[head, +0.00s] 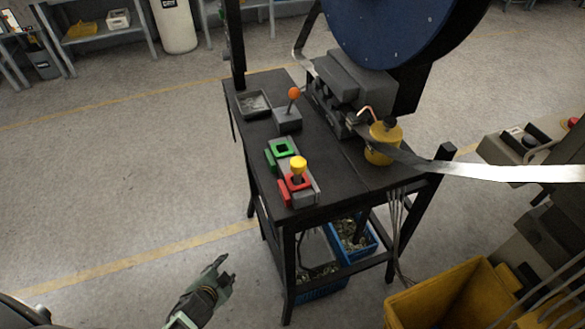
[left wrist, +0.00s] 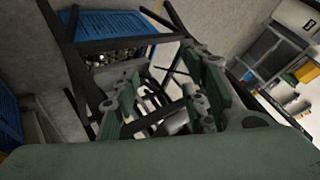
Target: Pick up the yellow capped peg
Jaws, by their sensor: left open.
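The yellow capped peg (head: 298,166) stands upright at the red square socket (head: 292,186) near the front of the black table. A green square socket (head: 281,149) sits just behind it and looks empty. My left gripper (head: 222,268) is in front of and left of the table, below its top and well apart from the peg. Its fingers are open and empty, as the left wrist view also shows (left wrist: 165,95). The peg is not visible in the left wrist view. My right gripper is not in view.
On the black table (head: 345,180) are an orange-knobbed lever (head: 292,97), a grey tray (head: 253,104) and a machine with a blue reel (head: 400,25). A metal strip (head: 500,172) runs off right. Blue crates (head: 352,238) sit below. A yellow bin (head: 440,300) stands front right.

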